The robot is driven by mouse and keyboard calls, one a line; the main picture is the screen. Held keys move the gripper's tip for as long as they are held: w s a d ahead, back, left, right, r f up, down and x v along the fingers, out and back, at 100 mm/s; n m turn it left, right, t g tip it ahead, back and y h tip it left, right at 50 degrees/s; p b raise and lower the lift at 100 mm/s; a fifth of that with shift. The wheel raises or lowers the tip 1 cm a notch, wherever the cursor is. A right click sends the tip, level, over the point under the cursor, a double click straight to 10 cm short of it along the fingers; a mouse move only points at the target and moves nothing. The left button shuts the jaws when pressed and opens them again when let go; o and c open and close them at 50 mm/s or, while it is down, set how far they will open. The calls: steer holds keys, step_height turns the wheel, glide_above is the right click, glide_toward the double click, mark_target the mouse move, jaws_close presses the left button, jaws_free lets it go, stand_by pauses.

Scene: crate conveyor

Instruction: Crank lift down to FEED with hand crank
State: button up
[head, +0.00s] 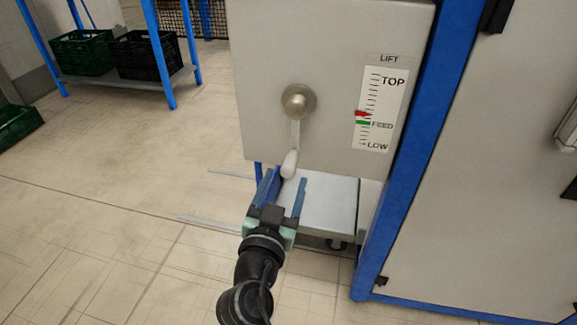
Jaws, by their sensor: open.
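The hand crank (297,103) is on the front of a grey cabinet, with its arm hanging down to a pale grip (289,164). The LIFT scale (382,108) to its right is marked TOP, FEED and LOW. A red pointer (362,114) stands just above the green FEED mark (363,122). My gripper (284,187) is open below the crank, with its fingers pointing up toward the grip. The grip's lower end is near the fingertips; I cannot tell whether it is between them or touching.
The grey cabinet (265,60) has a blue frame post (410,140) on its right, beside a large grey panel (490,180). A metal shelf (330,210) lies below the cabinet. Green and black crates (82,52) stand on a blue rack at back left.

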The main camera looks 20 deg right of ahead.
mark_target(286, 175)
steer(key=shift+x, duration=2.55)
steer(key=shift+a, duration=0.1)
jaws_close()
